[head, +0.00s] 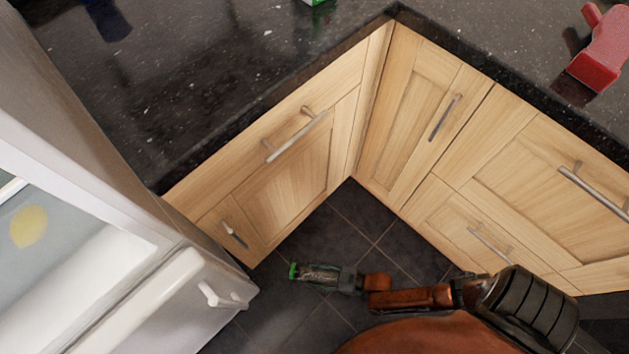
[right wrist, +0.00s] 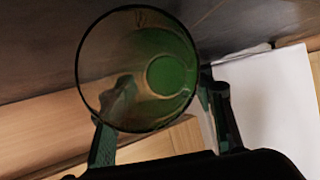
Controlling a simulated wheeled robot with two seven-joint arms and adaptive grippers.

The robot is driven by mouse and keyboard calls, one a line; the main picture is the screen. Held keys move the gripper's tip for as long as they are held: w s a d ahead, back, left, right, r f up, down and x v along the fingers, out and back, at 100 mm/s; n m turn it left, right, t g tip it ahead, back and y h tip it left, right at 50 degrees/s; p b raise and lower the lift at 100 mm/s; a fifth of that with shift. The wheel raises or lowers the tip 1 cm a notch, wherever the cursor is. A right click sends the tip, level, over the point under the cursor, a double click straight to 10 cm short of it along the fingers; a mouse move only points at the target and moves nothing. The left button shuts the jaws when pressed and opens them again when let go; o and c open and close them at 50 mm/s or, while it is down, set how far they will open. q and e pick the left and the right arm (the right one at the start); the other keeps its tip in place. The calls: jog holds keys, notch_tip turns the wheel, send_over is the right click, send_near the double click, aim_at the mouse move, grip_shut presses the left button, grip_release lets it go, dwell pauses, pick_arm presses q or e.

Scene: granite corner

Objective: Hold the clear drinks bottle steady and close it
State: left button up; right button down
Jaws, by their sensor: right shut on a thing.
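The clear drinks bottle (head: 312,273) is held level above the dark floor, low in the head view, with a green end, which looks like its cap, pointing left. My right gripper (head: 336,277) is shut around the other end of the bottle. In the right wrist view the bottle (right wrist: 118,70) is seen end-on, its round rim close to the camera, and a green disc shows through it. The fingers lie on either side of it. I cannot tell whether the cap is tight. My left gripper is not in view.
A dark granite counter (head: 250,50) runs round the corner above wooden cabinets (head: 290,180) with metal handles. A white appliance (head: 150,270) stands at the left. Tiled floor (head: 355,215) is clear between.

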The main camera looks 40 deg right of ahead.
jog(key=c, duration=0.9)
grip_release()
jog(key=shift+f, duration=0.1)
jog(key=shift+c, duration=0.2)
jog(key=shift+s+d+r, duration=0.2)
jog(key=shift+s+r, duration=0.05)
jog(key=shift+r, duration=0.05)
jog(key=p+v, duration=0.4)
jog(key=v, duration=0.6)
jog(key=shift+r+p, duration=0.1)
jog(key=shift+p, duration=0.2)
jog(key=shift+s+d+r, duration=0.15)
jog(key=shift+s+d, duration=0.25)
jog(key=shift+s, duration=0.1)
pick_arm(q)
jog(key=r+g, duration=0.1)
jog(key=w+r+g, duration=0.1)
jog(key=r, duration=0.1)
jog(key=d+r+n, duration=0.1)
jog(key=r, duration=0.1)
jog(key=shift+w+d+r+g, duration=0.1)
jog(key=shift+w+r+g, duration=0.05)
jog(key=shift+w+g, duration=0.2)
